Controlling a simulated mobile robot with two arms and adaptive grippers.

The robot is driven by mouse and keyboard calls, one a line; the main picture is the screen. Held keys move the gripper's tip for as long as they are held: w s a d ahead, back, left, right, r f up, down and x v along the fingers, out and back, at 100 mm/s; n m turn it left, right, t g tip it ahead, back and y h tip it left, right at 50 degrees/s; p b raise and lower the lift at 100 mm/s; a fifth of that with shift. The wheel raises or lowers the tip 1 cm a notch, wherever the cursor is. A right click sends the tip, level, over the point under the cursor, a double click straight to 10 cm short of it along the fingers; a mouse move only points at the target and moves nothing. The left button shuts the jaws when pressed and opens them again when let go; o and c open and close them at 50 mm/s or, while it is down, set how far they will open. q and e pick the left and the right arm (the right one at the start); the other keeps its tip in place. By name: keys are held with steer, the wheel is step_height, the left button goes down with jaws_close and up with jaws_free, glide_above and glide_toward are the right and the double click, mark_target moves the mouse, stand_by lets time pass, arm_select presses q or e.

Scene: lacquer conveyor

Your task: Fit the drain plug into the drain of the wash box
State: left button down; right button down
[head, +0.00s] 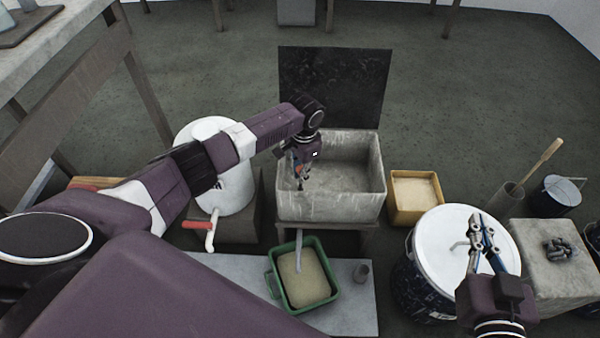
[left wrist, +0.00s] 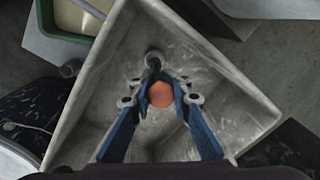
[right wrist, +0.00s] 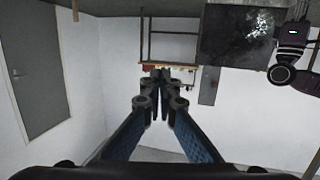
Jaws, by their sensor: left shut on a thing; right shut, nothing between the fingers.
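The grey wash box (head: 335,207) stands in the middle of the head view, open at the top. My left gripper (head: 300,178) reaches down into its left part. In the left wrist view the left gripper (left wrist: 160,88) is shut on the drain plug (left wrist: 160,95), which looks like an orange, rounded piece between the fingers. A pale ring with a dark middle, which looks like the drain (left wrist: 154,57), shows just beyond the plug. The plug appears apart from it, but its height is hard to tell. My right gripper (head: 480,232) is shut and empty, over the white-lidded drum.
A pale spout (head: 299,250) runs from the box's front toward a green tub (head: 303,285). A yellow tub (head: 415,195) stands right of the box, a white drum (head: 232,190) left. A dark panel (head: 335,85) rises behind. The white-lidded drum (head: 440,245) stands front right.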

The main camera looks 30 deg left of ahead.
stand_by(0.4)
arm_select(q)
steer(key=shift+p, duration=0.3)
arm_select(e)
steer(key=shift+s+d+f+g+h, duration=0.15)
steer(key=shift+s+f+g, duration=0.2)
steer(key=shift+f, duration=0.4)
steer(key=shift+s+d+f+g+h, duration=0.1)
steer(key=shift+s+d+f+g, duration=0.1)
steer(key=shift+f+g, duration=0.35)
steer(key=shift+s+d+f+g+h, duration=0.2)
steer(key=shift+s+f, duration=0.1)
steer(key=shift+f, duration=0.6)
arm_select(q)
steer(key=shift+p, duration=0.35)
arm_select(e)
steer(key=shift+s+d+f+g+h, duration=0.15)
steer(key=shift+s+f+g, duration=0.2)
steer(key=shift+f, duration=0.2)
steer(key=shift+s+d+f+g, duration=0.15)
steer(key=shift+s+f+g, duration=0.15)
steer(key=shift+f, duration=0.2)
steer(key=shift+s+d+f+g+h, duration=0.15)
steer(key=shift+s+f+g, duration=0.1)
steer(key=shift+s+f, duration=0.25)
steer(key=shift+s+f, duration=0.1)
steer(key=shift+f, duration=0.15)
